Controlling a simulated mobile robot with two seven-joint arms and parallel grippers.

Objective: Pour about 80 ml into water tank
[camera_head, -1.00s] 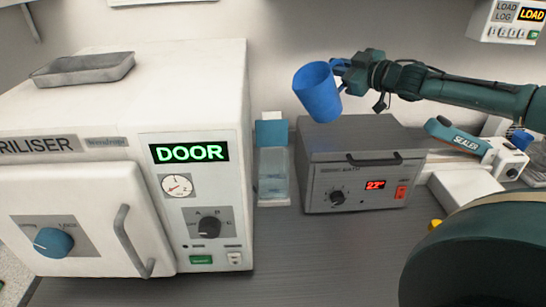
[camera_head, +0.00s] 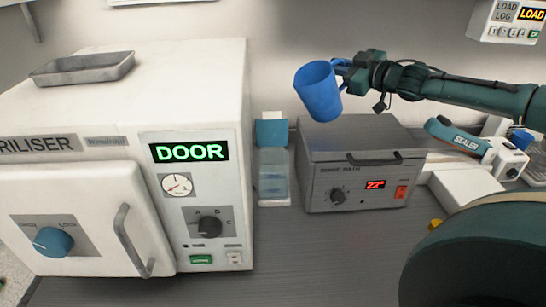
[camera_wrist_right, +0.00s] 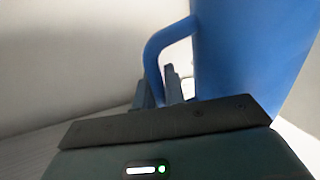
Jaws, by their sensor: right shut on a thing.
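A blue jug (camera_head: 318,92) is held in the air by my right gripper (camera_head: 343,72), which is shut on its handle. In the right wrist view the jug (camera_wrist_right: 250,50) fills the right side, with its handle between the fingers (camera_wrist_right: 168,92). The jug is slightly tilted, above and right of the water tank. The water tank (camera_head: 273,178) is a clear upright container with a blue top (camera_head: 271,133), between the steriliser and the grey bath. It seems to hold some clear liquid low down. The jug's inside is hidden. My left gripper is not in view.
The white steriliser (camera_head: 190,110) fills the left, with a metal tray (camera_head: 84,70) on top and a green DOOR display. The grey bath (camera_head: 350,180) reads 22 or so, below the jug. A sealer (camera_head: 460,140) stands at the right. The front counter (camera_head: 300,255) is clear.

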